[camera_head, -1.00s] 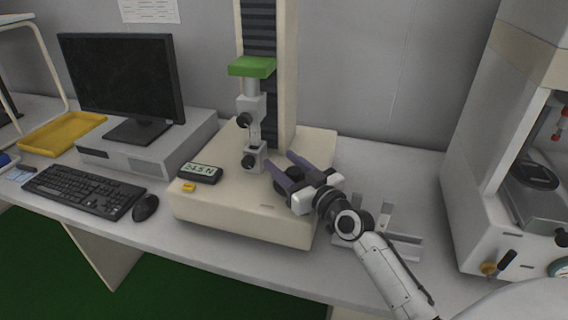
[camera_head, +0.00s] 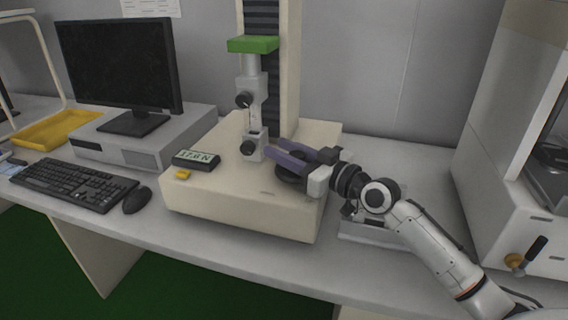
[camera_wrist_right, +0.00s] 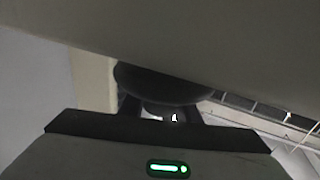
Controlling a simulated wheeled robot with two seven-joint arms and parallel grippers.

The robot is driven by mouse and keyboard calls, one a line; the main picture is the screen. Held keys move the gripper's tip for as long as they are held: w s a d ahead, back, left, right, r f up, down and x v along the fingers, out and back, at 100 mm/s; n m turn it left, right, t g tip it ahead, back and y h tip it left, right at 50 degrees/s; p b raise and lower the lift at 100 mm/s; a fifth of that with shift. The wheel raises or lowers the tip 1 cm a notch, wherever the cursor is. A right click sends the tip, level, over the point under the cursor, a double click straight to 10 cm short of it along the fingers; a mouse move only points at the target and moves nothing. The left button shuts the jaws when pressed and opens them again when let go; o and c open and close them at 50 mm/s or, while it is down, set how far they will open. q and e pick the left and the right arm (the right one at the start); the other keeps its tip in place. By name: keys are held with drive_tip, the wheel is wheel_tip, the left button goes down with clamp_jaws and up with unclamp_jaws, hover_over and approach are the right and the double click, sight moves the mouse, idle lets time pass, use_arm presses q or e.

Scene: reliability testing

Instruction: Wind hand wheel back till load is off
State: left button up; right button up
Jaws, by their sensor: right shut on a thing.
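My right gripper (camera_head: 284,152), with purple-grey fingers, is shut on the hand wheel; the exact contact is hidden. In the right wrist view a dark round shape, apparently the wheel (camera_wrist_right: 165,86), is at the fingers. The small readout (camera_head: 196,160) on the base shows a number in N, seemingly about 17, though its digits are small. Two clamps (camera_head: 252,120) stand one above the other under the green crosshead (camera_head: 253,44). My left gripper is out of view.
The stand's column (camera_head: 287,70) rises behind the wheel. Keyboard (camera_head: 72,184), mouse (camera_head: 137,200) and monitor (camera_head: 118,62) are to the left. A white machine (camera_head: 505,150) stands at the right.

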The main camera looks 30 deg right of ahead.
drive_tip(key=shift+r, duration=0.1)
drive_tip(key=o, duration=1)
drive_tip(key=shift+o, duration=0.2)
wheel_tip(320, 180, up, 10)
drive_tip(key=p, duration=0.2)
